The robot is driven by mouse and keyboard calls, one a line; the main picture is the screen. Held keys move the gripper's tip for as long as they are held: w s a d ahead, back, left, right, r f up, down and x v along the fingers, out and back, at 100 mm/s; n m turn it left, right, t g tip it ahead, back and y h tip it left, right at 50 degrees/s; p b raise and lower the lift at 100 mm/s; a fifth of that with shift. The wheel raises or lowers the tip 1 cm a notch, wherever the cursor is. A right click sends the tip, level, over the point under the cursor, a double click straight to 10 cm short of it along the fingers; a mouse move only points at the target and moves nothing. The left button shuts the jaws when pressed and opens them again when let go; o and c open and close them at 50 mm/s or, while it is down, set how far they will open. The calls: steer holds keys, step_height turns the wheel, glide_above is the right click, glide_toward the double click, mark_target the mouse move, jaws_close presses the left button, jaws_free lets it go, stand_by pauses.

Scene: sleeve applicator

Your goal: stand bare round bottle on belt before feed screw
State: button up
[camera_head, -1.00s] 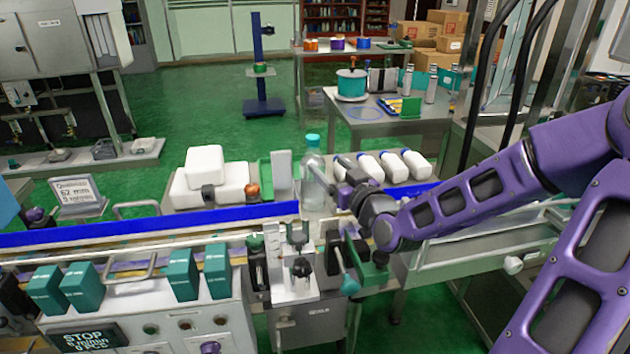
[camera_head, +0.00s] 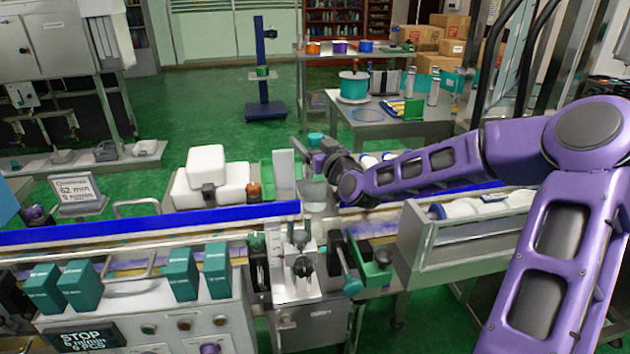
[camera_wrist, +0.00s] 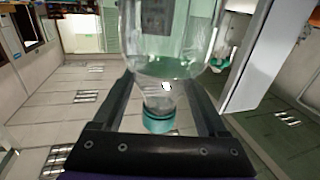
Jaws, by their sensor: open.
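The clear round bottle (camera_head: 315,195) with a teal cap (camera_head: 315,139) stands upright at the gap between the blue rails, beside the applicator post. It has no sleeve that I can see. My gripper (camera_head: 311,158) is at the bottle's neck and upper body and hides part of it from the head view. In the wrist view the bottle (camera_wrist: 170,45) lies between the two open fingers (camera_wrist: 163,98), cap towards the palm. Whether a finger touches it I cannot tell. The bottle's base meets the line, though the exact contact is hidden.
The conveyor with a blue rail (camera_head: 150,230) runs left. A grey post (camera_head: 284,175) stands close left of the bottle. A metal tray (camera_head: 440,240) with white bottles is at right. Black knobs and a teal-handled lever (camera_head: 346,270) stand in front.

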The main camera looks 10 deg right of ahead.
jaws_close()
stand_by(0.4)
steer(key=shift+r, duration=0.1)
stand_by(0.9)
